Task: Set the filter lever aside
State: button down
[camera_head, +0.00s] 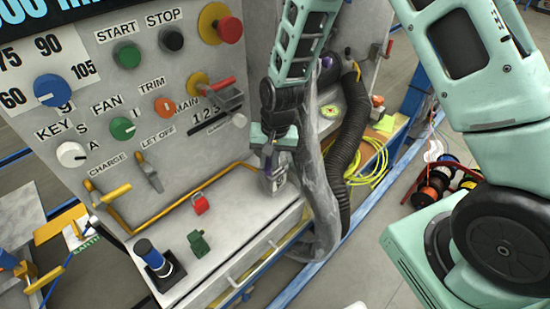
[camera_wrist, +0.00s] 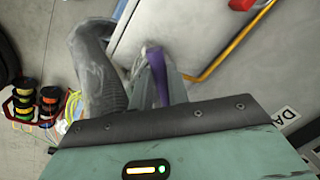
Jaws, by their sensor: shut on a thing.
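My gripper (camera_head: 271,182) is above the right end of the grey console ledge (camera_head: 228,205), pointing down. It is shut on a slim purple piece, which seems to be the filter lever (camera_wrist: 157,76). In the wrist view the purple piece stands between the grey fingers, close to the ledge's end. Its lower end is hidden, so I cannot tell whether it touches the ledge. In the head view only a bit of purple shows by the fingers.
Thick hoses (camera_head: 347,150) hang close right of my gripper. Cable spools (camera_head: 437,182) lie on the floor.

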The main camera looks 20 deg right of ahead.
jog(key=shift+w+a+r+m+t+h+p, duration=0.15)
jog(key=shift+w+a+m+p, duration=0.5)
jog(key=shift+m, duration=0.6)
jog(key=shift+w+a+f+m+t+h+p, duration=0.1)
jog(key=shift+w+a+m+p, duration=0.3)
jog(key=shift+a+m, duration=0.7)
jog(key=shift+w+a+r+m+t+h+p, duration=0.15)
jog(key=shift+w+a+m+p, duration=0.45)
jog(key=shift+m, duration=0.85)
jog(key=shift+w+d+f, duration=0.1)
jog(key=shift+w, duration=0.05)
jog(key=c, duration=1.3)
grip_release()
jog(key=shift+c, duration=0.2)
notch_tip(320, 180, up, 17)
jog(key=s+d+b, duration=0.1)
jog(key=s, duration=0.1)
jog(key=shift+s+d, duration=0.15)
